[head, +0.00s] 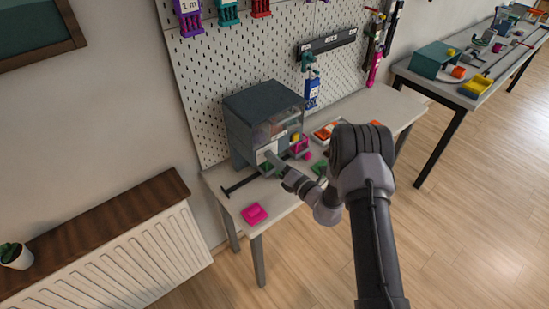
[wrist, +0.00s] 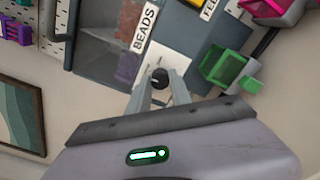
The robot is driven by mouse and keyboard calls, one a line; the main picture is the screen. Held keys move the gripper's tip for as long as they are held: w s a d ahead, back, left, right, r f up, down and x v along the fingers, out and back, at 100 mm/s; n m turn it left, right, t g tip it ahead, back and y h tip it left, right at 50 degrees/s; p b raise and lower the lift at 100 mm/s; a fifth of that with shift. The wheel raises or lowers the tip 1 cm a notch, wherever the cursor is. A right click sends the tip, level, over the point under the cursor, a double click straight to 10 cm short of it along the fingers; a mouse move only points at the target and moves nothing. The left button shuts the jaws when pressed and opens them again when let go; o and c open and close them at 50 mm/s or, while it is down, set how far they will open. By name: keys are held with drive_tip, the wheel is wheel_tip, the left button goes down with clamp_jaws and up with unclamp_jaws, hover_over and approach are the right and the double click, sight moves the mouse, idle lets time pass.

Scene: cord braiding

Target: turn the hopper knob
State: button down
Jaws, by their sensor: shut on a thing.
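The hopper is a dark grey box (head: 245,138) on the near table, against the pegboard. In the wrist view its front has a clear window (wrist: 110,30) with coloured beads behind it and a "BEADS" label (wrist: 144,27). Below the label, a small round black knob (wrist: 159,77) sits on a white plate (wrist: 158,57). My gripper (wrist: 160,88) is shut on the knob, with its two grey fingers at the knob's sides. In the head view my gripper (head: 277,162) reaches the hopper's lower front and hides the knob.
An orange-and-white tray (head: 325,131) lies right of the hopper. A second table (head: 475,98) stands at the right.

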drive_tip(key=shift+m, duration=0.4)
drive_tip(key=c, duration=1.2)
unclamp_jaws()
drive_tip(key=shift+o, duration=0.2)
drive_tip(key=p+v, duration=0.2)
drive_tip(key=v, duration=1.5)
drive_tip(key=shift+s+p, duration=0.2)
drive_tip(key=shift+p, duration=0.2)
drive_tip(key=shift+d, duration=0.15)
